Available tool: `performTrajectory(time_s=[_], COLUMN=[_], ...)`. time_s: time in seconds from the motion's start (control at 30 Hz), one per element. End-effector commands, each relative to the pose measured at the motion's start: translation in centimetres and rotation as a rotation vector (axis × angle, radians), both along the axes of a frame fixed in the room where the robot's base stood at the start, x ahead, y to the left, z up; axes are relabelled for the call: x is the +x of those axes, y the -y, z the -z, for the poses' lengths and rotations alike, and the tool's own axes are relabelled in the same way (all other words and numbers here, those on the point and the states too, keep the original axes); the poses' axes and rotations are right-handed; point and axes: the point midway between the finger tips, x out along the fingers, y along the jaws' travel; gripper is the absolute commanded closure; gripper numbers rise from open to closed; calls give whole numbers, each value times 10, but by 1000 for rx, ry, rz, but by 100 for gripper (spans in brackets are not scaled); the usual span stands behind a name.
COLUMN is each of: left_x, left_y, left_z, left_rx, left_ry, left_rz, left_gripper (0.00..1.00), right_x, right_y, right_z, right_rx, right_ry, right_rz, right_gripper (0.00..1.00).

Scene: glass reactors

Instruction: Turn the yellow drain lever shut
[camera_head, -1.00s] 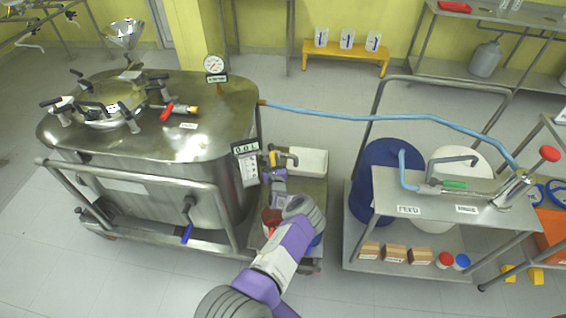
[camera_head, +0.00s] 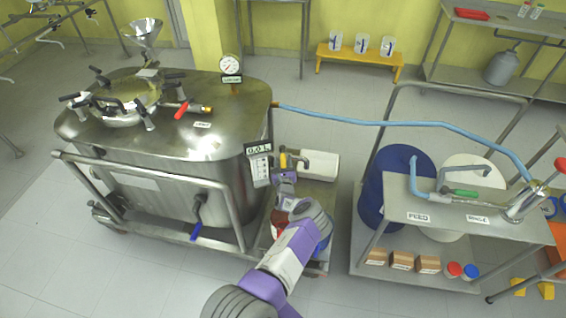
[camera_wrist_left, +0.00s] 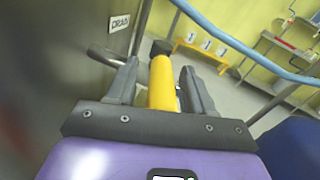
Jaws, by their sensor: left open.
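The yellow drain lever (camera_wrist_left: 162,84) stands upright between the two fingers of my left gripper (camera_wrist_left: 160,82) in the left wrist view. Its dark end cap shows above the fingers. The fingers are open on either side of it, with a gap to the right finger; whether the left finger touches it I cannot tell. In the head view the lever (camera_head: 283,160) is a small yellow piece at my left gripper (camera_head: 286,166), beside the steel tank (camera_head: 180,150). A "DRAIN" label (camera_wrist_left: 120,22) is on the tank behind it. My right gripper is not in view.
A metal pipe (camera_wrist_left: 102,56) passes left of the lever. A white tray (camera_head: 322,164) sits beyond the gripper. A blue hose (camera_head: 390,124) runs from the tank to a steel cart (camera_head: 460,210) at right. A blue-handled lever (camera_head: 197,228) hangs on the tank front.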

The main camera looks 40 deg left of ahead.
Motion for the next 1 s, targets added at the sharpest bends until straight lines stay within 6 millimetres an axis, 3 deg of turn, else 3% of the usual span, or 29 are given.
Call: performTrajectory(time_s=[0.17,0.6,0.97,1.0], left_x=[-4,-46,-52,-52], left_y=[5,50,56,56], left_z=[-1,-1,0,0], left_rx=[-1,0,0,0], left_ry=[-2,-2,0,0], left_rz=[0,-1,0,-1], left_gripper=[48,48,48,53], right_x=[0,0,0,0], right_y=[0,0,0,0], right_z=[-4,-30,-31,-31], right_rx=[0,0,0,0], right_ry=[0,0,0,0], right_rz=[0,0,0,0], right_gripper=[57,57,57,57])
